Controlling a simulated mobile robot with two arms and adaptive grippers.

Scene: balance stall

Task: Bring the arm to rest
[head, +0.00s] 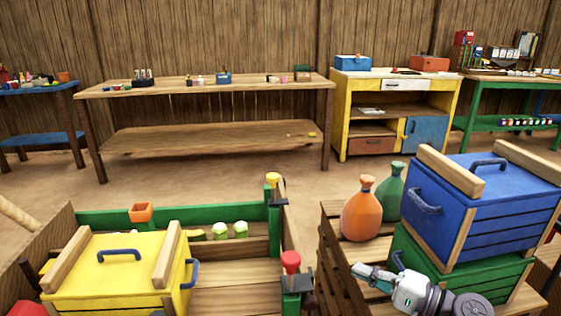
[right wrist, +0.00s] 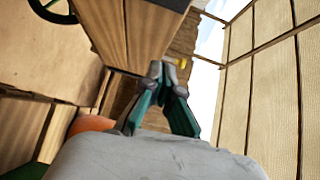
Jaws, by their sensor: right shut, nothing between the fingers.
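My right gripper (head: 366,271) is low at the right of the head view, above a slatted wooden stand (head: 332,236). It points left, in front of the green crate (head: 500,283) and below the orange sack (head: 362,215). In the right wrist view its fingers (right wrist: 163,72) come together at the tips with nothing between them. A blue crate (head: 485,210) with blue handles sits on the green crate. My left gripper is not in the head view.
A green sack (head: 390,186) stands behind the orange one. A yellow crate (head: 118,270) stands at lower left in a green-edged wooden bay, with a red knob (head: 290,262) at its right post. Bare floor (head: 215,178) lies before the back workbench (head: 215,88).

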